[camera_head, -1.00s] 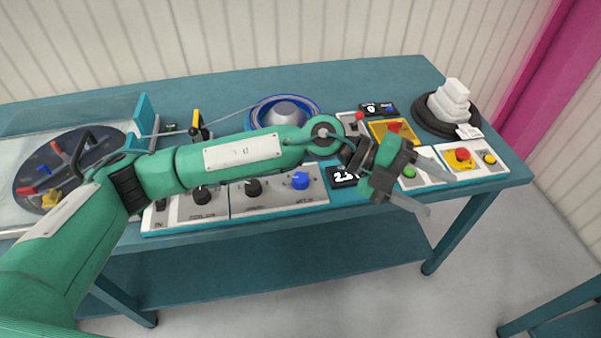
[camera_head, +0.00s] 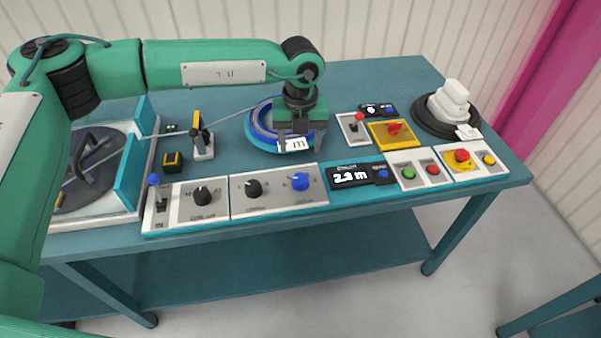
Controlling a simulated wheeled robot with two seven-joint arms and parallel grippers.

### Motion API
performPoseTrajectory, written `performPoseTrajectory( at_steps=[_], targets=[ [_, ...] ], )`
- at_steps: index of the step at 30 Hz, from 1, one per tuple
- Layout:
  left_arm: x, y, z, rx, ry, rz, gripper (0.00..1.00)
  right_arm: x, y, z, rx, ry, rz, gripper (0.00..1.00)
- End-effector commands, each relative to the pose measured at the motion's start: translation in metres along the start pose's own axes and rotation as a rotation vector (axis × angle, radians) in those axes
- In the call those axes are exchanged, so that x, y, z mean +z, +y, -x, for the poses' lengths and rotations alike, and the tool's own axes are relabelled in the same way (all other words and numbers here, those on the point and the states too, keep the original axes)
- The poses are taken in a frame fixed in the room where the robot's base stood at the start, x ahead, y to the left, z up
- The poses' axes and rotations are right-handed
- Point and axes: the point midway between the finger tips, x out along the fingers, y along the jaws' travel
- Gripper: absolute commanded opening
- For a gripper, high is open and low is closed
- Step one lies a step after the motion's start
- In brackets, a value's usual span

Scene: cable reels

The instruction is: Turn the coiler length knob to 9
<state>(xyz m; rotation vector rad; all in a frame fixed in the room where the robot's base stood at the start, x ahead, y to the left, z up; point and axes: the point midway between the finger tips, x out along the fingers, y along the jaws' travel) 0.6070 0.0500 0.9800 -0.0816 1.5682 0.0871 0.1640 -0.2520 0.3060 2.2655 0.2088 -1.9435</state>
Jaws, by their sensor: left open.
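Three knobs stand on the control panels along the table's front edge: a black knob (camera_head: 203,195) on the left panel, a black knob (camera_head: 253,188) and a blue knob (camera_head: 300,181) on the middle panel. The print under them is too small to tell which is the coiler length knob. My left gripper (camera_head: 298,145) is open and points down in front of the blue coiler reel (camera_head: 258,123), behind and above the blue knob. It touches no knob. My right gripper is not in view.
A display (camera_head: 350,177) reads about 2.3 m. To its right are green and red buttons (camera_head: 409,174) and a red emergency button (camera_head: 462,155). A lever switch (camera_head: 161,192) and an upright yellow-black lever (camera_head: 198,135) stand at left. A white stacked object (camera_head: 449,101) sits at back right.

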Motion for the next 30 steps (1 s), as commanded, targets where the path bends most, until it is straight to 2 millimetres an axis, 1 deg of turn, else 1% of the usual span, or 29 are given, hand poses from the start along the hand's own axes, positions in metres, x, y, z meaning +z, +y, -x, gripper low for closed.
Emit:
performPoseTrajectory(
  at_steps=[3,9,12,15,18,21,29,30],
  targets=[
    [-0.001,-0.001,-0.025,0.0,0.004,-0.001,0.58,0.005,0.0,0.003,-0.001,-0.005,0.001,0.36],
    [-0.001,-0.001,-0.068,0.0,0.004,-0.001,0.58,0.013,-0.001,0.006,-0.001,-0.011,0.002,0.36],
    [-0.001,-0.001,-0.085,-0.001,0.003,-0.001,0.58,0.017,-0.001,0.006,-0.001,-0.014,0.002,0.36],
    [-0.001,-0.001,-0.098,-0.002,0.003,-0.001,0.58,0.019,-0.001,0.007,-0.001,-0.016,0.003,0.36],
    [-0.001,-0.002,-0.106,-0.003,0.001,-0.002,0.58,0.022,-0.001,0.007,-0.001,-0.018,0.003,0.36],
    [-0.001,-0.001,-0.11,-0.003,0.0,-0.002,0.58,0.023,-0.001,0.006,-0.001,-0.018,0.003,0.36],
    [-0.001,-0.001,-0.111,-0.003,0.0,-0.002,0.58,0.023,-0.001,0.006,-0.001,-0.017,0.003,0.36],
    [-0.001,-0.001,-0.111,-0.003,0.0,-0.002,0.5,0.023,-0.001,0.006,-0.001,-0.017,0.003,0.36]
  ],
)
